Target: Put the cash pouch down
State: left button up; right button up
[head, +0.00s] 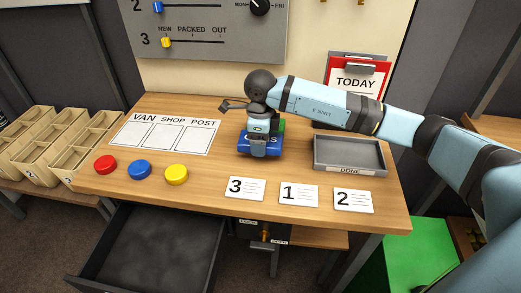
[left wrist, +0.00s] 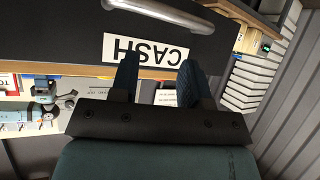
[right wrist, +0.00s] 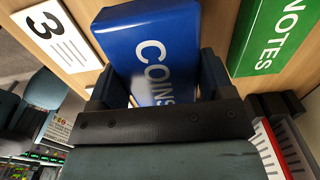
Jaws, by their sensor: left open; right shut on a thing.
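The blue pouch marked COINS (head: 243,142) is at the middle of the wooden table; it fills much of the right wrist view (right wrist: 150,45). My right gripper (head: 258,146) points down over it, shut on it, with one finger on each side (right wrist: 160,85). I cannot tell whether the pouch touches the table. A green pouch marked NOTES (right wrist: 268,38) lies beside it, mostly hidden behind my gripper in the head view. My left gripper (left wrist: 158,78) is open and empty in front of a dark panel with a CASH label (left wrist: 146,48) and metal handle.
A grey DONE tray (head: 350,168) stands right of the pouches, empty. Cards 3, 1 and 2 (head: 299,195) lie along the front edge. Red, blue and yellow buttons (head: 140,169) and a VAN/SHOP/POST sheet (head: 165,135) are left. A dark drawer (head: 155,252) stands open below.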

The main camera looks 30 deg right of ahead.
notch_tip(320, 180, down, 4)
jog(key=shift+r, duration=0.15)
pick_arm(q)
jog(key=shift+r, duration=0.15)
jog(key=shift+b, duration=0.3)
pick_arm(e)
jog(key=o, duration=1)
jog(key=shift+f, duration=0.2)
jog(key=shift+o, duration=0.2)
jog(key=shift+r, duration=0.1)
notch_tip(320, 180, up, 12)
jog(key=shift+r+p, duration=0.1)
jog(key=shift+p, duration=0.55)
pick_arm(q)
jog(key=shift+s, duration=0.1)
